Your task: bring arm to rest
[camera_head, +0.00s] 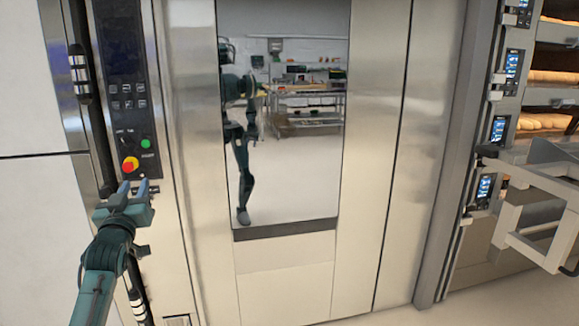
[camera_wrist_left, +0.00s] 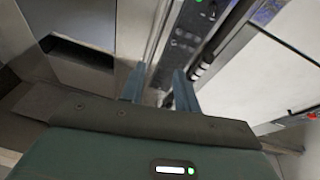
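My left gripper (camera_head: 131,190) is in the lower left of the head view, pointing up, just below the oven's control panel (camera_head: 121,60) in the picture. Its two fingers are apart with nothing between them. The left wrist view also shows my left gripper (camera_wrist_left: 158,86) with a clear gap between the fingers. A red knob on a yellow base (camera_head: 130,164) sits just above the fingertips in the head view; I cannot tell whether they touch the panel. A green button (camera_head: 146,144) is above it. My right gripper is not directly in view.
A tall steel oven door (camera_head: 375,150) with a window (camera_head: 290,190) fills the middle; the window mirrors a robot and a table. At right stand stacked deck ovens with bread (camera_head: 548,76) and a pale frame (camera_head: 540,205) jutting out. The floor (camera_head: 400,318) at bottom right is clear.

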